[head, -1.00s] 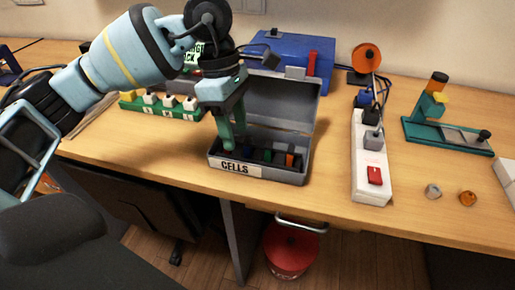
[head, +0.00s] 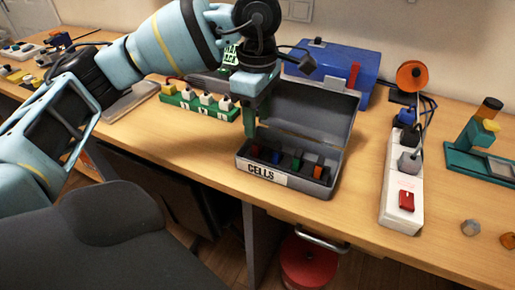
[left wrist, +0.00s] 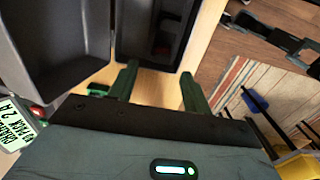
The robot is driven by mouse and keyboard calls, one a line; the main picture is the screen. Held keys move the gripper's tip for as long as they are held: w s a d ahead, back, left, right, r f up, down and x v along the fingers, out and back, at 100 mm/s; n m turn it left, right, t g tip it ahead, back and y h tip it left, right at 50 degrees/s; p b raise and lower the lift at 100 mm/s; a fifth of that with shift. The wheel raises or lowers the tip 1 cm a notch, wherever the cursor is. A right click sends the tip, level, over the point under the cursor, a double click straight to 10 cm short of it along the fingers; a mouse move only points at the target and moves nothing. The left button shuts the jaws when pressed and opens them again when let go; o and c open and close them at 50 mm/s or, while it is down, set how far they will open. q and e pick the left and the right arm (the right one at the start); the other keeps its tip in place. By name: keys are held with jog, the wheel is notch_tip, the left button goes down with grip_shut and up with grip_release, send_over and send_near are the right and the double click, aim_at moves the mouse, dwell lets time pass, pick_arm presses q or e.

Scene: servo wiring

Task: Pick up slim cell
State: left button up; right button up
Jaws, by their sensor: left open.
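The grey cell box (head: 325,190), labelled CELLS, stands open on the bench in the head view. Inside is a row of small cells: a dark red one (head: 256,150) at the left, a blue one (head: 276,157), a green one (head: 297,162) and an orange one (head: 318,172). I cannot tell which is the slim cell. My left gripper (head: 251,132) is open, pointing down at the box's left end, with nothing seen between its fingers. In the left wrist view the open fingers (left wrist: 160,82) are at the edge of the box (left wrist: 150,60). My right gripper is out of view.
A green block with white plugs (head: 200,102) stands left of the box, and a blue case (head: 340,68) behind it. A white power strip (head: 402,190) lies to the right, with a teal stand (head: 480,150) beyond. The bench's front edge is close to the box.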

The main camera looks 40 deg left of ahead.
aim_at(257, 139)
pick_arm(q)
jog(key=shift+s+d+f, duration=0.1)
jog(key=shift+f, duration=2.25)
jog(key=c, duration=1.1)
jog(key=shift+o, duration=0.2)
jog(key=shift+r, duration=0.2)
jog(key=shift+r, duration=0.25)
jog(key=r, duration=0.2)
jog(key=shift+s+r, duration=0.3)
jog(key=shift+r, duration=0.1)
jog(key=s+r+b, duration=0.1)
jog(key=s, duration=1.4)
jog(key=shift+s+a+r, duration=0.15)
jog(key=shift+s+a, duration=0.05)
